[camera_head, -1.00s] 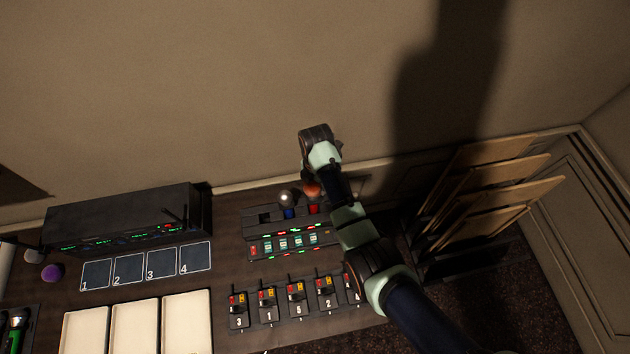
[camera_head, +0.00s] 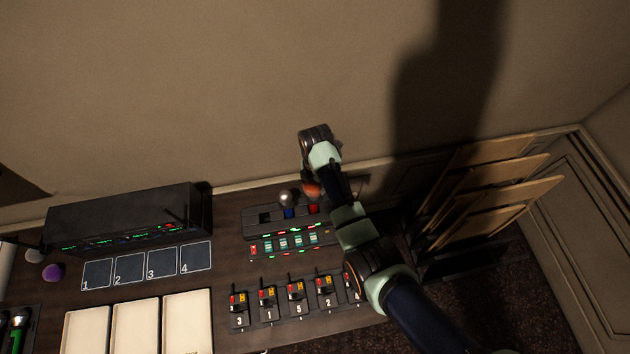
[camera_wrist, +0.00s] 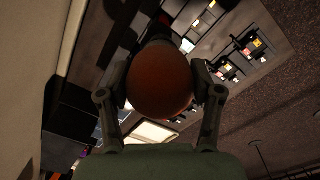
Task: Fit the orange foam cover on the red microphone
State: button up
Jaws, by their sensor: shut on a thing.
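The orange foam cover (camera_wrist: 160,82) fills the middle of the wrist view, between the two fingers of my gripper (camera_wrist: 162,88), which is shut on it. In the head view the orange cover (camera_head: 311,189) shows beside my arm, just above the red microphone (camera_head: 313,208) in the charging rack. My arm hides part of the cover and most of the gripper there. Only the red band of the microphone shows below the cover. Whether the cover sits on the microphone's head or is only close to it, I cannot tell.
A blue microphone (camera_head: 289,208) with a bare silver head stands just left of the red one. A black rack unit (camera_head: 125,222) stands at the back left. A purple foam ball (camera_head: 52,272) lies at the far left. Wooden panels (camera_head: 490,185) stand at the right.

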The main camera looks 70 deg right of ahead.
jog(key=shift+f+b, duration=1.8)
jog(key=shift+f, duration=0.85)
jog(key=o, duration=0.8)
jog(key=shift+o, duration=0.7)
notch_tip(320, 180, up, 7)
jog(key=p, duration=0.7)
jog(key=shift+r, duration=0.1)
